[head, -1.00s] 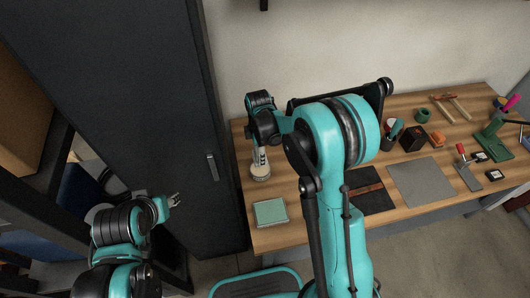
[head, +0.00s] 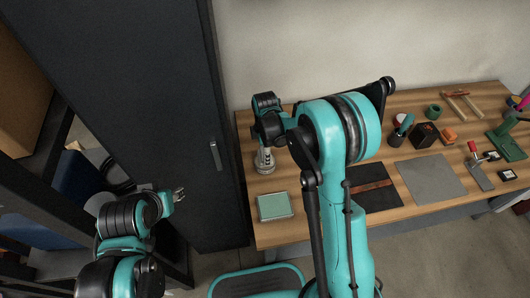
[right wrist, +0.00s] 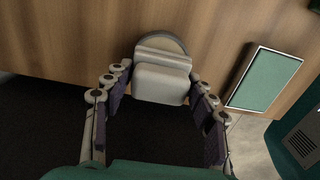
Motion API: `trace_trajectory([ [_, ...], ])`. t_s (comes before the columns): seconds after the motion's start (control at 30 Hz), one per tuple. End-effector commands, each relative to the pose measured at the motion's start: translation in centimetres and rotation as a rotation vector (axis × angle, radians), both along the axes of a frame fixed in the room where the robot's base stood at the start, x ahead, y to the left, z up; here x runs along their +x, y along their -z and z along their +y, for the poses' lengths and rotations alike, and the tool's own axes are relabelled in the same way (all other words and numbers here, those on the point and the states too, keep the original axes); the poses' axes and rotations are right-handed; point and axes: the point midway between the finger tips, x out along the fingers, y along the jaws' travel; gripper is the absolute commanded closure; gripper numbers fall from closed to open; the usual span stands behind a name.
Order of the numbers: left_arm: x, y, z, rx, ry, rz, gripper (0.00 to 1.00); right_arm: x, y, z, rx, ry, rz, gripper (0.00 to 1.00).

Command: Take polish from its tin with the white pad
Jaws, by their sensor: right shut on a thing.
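In the right wrist view, the white pad (right wrist: 161,84) sits between the fingers of my right gripper (right wrist: 160,104), which is shut on it. Behind the pad shows the upper edge of the round polish tin (right wrist: 162,42), standing on the bench. The pad covers the rest of the tin, and I cannot tell whether they touch. In the head view, my right gripper (head: 264,153) points down over the tin (head: 264,168) at the bench's left end. My left gripper (head: 178,194) is open and empty, off the bench in front of the dark cabinet.
A green-topped flat block (head: 274,206) lies close to the tin, towards the bench's front edge. A dark mat (head: 380,199) and a grey mat (head: 432,177) lie further right. A dark cabinet (head: 120,90) stands left of the bench (head: 300,222).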

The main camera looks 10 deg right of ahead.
Motion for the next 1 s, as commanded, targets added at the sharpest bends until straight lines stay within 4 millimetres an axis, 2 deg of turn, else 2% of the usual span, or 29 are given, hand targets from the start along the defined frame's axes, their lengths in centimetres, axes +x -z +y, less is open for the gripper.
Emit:
trace_trajectory([
  [1.0, 0.0, 0.77, 0.0, 0.0, 0.0, 0.0, 0.6, 0.01, 0.94, 0.0, 0.0, 0.0, 0.0, 0.67],
])
